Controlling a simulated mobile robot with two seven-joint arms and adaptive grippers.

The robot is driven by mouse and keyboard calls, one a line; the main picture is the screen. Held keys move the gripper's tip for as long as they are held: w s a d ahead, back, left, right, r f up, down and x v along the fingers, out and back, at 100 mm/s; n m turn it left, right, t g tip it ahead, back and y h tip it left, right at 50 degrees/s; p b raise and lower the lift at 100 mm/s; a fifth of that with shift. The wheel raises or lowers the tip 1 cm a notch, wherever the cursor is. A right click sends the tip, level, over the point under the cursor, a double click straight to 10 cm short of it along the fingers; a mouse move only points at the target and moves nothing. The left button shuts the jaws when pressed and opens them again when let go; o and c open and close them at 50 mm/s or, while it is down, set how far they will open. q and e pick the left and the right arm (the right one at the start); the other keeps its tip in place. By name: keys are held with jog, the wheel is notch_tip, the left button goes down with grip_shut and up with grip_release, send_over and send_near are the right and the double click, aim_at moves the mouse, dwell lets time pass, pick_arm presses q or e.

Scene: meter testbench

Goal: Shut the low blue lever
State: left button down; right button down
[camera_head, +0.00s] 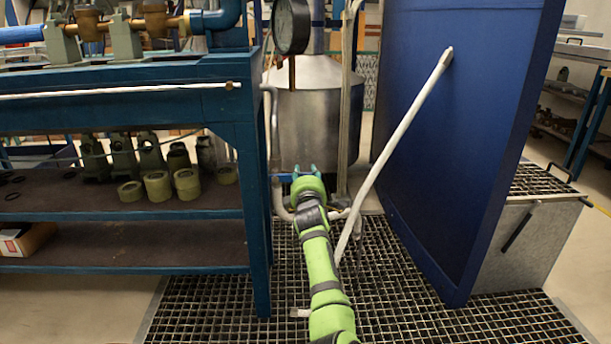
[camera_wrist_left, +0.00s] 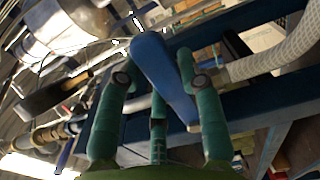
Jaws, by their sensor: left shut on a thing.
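The blue lever (camera_wrist_left: 163,78) lies between the teal fingers of my left gripper (camera_wrist_left: 157,65) in the left wrist view. The fingers are closed around it, and its broad rounded end points up in that picture. In the head view my left gripper (camera_head: 304,172) is reached out in front of the metal tank, low beside the bench leg. Only a small bit of blue shows near the fingers there, and the hand and wrist hide most of the lever. My right gripper is in neither view.
A blue workbench (camera_head: 150,112) with shelves of fittings stands at left. A steel tank (camera_head: 318,115) is behind the hand. A white slanted rod (camera_head: 400,133) and a large blue panel (camera_head: 465,110) stand right of my arm. Metal grating (camera_head: 385,290) covers the floor.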

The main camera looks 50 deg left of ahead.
pick_arm(q)
jog(key=shift+w+d+r, duration=0.1)
jog(key=shift+r, duration=0.05)
jog(key=c, duration=0.8)
grip_release()
jog(key=shift+v, duration=3.75)
